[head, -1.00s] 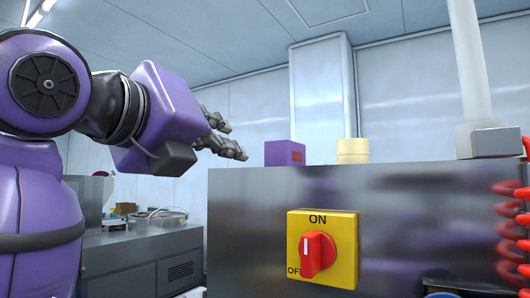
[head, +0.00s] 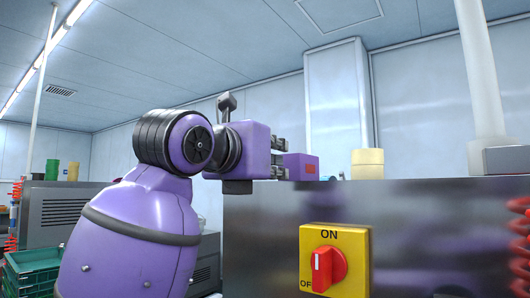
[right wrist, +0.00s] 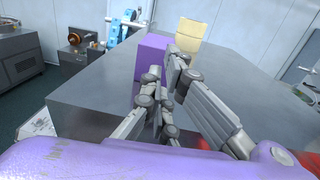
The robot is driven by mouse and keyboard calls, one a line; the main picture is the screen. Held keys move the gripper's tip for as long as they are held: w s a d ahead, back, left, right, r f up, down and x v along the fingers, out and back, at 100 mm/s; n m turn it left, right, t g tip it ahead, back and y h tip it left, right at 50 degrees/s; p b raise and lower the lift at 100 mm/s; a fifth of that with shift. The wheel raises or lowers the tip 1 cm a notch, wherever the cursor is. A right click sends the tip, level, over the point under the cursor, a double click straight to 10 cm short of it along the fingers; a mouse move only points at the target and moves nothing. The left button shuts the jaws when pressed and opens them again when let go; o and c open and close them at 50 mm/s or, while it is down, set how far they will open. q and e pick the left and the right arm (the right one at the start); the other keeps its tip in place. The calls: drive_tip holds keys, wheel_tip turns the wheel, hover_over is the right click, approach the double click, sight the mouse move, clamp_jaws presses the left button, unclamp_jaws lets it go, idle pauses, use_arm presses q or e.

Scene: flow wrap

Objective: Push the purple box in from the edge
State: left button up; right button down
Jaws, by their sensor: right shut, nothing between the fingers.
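My left gripper is not in view.
The cream roll (head: 367,164) stands on the cabinet top beyond the box. A white post (head: 483,70) rises further right. A yellow switch with a red knob (head: 328,266) is on the cabinet front. The near cabinet top is clear.

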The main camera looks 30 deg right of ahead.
sight(291, 162)
drive_tip(key=x, duration=0.3)
drive_tip(key=shift+w+d, duration=0.15)
drive_tip(key=shift+d, duration=0.05)
drive_tip(key=shift+x, duration=1.8)
drive_tip(key=shift+a, duration=0.15)
